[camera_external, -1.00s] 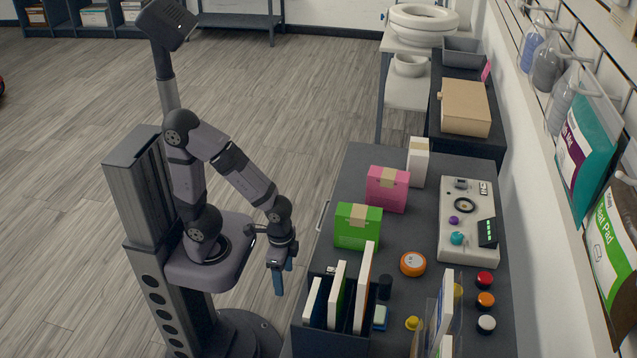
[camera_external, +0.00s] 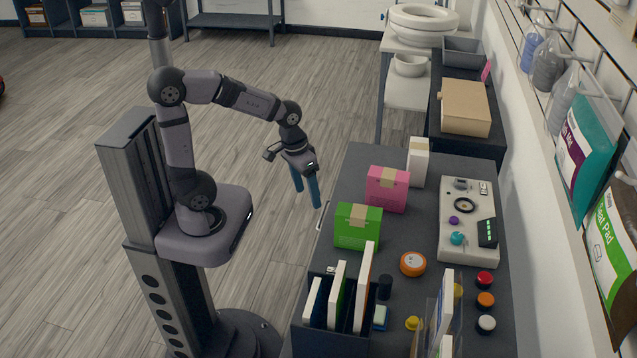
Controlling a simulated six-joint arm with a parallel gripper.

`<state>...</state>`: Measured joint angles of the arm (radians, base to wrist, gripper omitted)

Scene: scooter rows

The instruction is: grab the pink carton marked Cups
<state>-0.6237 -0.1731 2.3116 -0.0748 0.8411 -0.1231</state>
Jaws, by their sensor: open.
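The pink carton (camera_external: 387,190) stands upright on the dark table, with a tan strip over its top. Its marking is too small to read from here. A green carton (camera_external: 358,227) of similar shape stands just in front of it, and a white carton (camera_external: 418,163) stands behind it to the right. My gripper (camera_external: 308,199) is open and empty, its blue fingers pointing down. It is left of the pink carton, near the table's left edge and apart from every carton.
The table (camera_external: 340,178) also holds a file rack (camera_external: 340,295) at the front left, an orange tape roll (camera_external: 413,264), a control panel (camera_external: 468,220) and several coloured knobs at the right. A cardboard box (camera_external: 465,107) sits on a dark unit behind. Open floor lies left of the table.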

